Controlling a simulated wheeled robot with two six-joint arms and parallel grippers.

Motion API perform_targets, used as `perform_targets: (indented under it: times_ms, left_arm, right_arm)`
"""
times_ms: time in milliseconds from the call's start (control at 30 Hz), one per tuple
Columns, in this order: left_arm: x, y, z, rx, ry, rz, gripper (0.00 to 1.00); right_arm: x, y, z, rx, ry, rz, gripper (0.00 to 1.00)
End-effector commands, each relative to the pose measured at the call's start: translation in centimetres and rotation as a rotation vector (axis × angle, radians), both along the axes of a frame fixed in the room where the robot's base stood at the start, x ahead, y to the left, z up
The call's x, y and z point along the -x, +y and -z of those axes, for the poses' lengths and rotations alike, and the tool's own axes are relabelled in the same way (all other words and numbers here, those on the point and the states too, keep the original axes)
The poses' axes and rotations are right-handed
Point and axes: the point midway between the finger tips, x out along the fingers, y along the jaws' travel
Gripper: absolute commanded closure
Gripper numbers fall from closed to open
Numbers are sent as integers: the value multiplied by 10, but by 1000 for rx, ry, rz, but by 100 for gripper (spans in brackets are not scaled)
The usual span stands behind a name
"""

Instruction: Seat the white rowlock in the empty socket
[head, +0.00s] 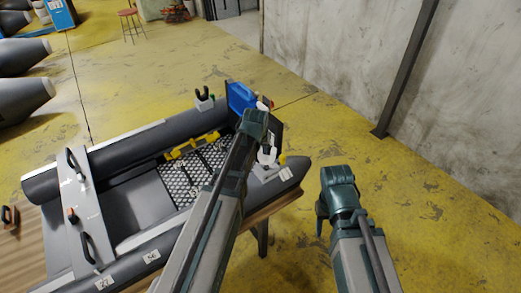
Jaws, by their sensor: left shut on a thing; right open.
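The white rowlock (268,155) is a small forked piece just right of my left forearm, at the near tube's right end. My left gripper (256,128) is over that end of the boat and shut on the rowlock; its fingers are mostly hidden behind my wrist. A pale grey socket block (266,172) sits on the near tube just below the rowlock. I cannot tell whether rowlock and socket touch. My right gripper (320,220) is open and empty, off the boat to the right, pointing down over the floor.
The grey inflatable boat (125,255) rests on a wooden table (285,203). A black rowlock (203,93) stands on the far tube, near a blue box (240,97) and yellow parts (190,146). A grey bench (85,205) crosses the boat. The yellow floor at right is clear.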

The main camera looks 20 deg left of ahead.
Motion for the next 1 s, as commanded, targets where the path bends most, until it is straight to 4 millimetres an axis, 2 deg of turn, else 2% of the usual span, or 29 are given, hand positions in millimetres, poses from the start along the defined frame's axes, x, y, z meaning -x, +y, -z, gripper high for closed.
perform_targets:
  times_ms: [1000]
  left_arm:
    - [0, 0, 20, 0, 0, 0, 100]
  right_arm:
    - [0, 0, 20, 0, 0, 0, 50]
